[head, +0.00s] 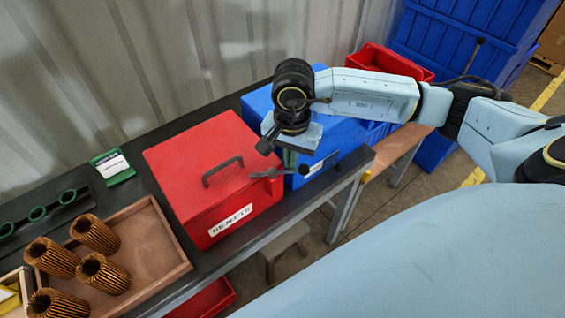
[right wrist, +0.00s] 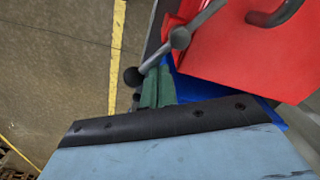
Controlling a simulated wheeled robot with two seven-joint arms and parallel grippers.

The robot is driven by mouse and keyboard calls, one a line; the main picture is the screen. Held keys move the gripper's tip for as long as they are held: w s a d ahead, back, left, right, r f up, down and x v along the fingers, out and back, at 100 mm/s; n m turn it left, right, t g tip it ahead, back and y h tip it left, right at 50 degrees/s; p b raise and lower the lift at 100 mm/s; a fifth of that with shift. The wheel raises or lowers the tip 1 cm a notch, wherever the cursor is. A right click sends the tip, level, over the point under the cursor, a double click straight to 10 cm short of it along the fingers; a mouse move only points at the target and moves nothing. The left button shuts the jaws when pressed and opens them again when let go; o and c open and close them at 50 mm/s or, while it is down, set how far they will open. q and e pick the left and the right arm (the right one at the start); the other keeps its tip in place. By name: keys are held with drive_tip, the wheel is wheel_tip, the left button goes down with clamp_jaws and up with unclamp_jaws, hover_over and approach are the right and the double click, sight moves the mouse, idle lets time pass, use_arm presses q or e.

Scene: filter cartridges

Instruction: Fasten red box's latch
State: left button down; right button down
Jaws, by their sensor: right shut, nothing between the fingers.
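The red box (head: 205,170) stands on the dark bench with its lid down and a dark handle on top. Its latch (head: 272,172) is a grey lever at the lid's right front corner. In the right wrist view the lever (right wrist: 156,60) has a grey hub and a dark ball knob at its end. My right gripper (head: 290,157) has green fingers, shut and empty. Its fingertips (right wrist: 158,85) are close beside the lever, near the knob end; I cannot tell whether they touch it. How far the latch is engaged is unclear. My left gripper is out of view.
A blue box (head: 345,135) stands just right of the red box, partly behind my right arm. A wooden tray (head: 165,250) with several pleated brown filters is at left front. A green-and-white card (head: 112,167) lies behind it. The bench's front edge is close to the red box.

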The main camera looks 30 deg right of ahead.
drive_tip(key=shift+s, duration=0.25)
drive_tip(key=shift+s+a, duration=0.2)
drive_tip(key=shift+s, duration=0.35)
drive_tip(key=shift+s+a, duration=0.35)
drive_tip(key=shift+s, duration=0.3)
drive_tip(key=shift+a, duration=0.1)
drive_tip(key=shift+s+a+b, duration=0.35)
drive_tip(key=shift+s+a, duration=0.1)
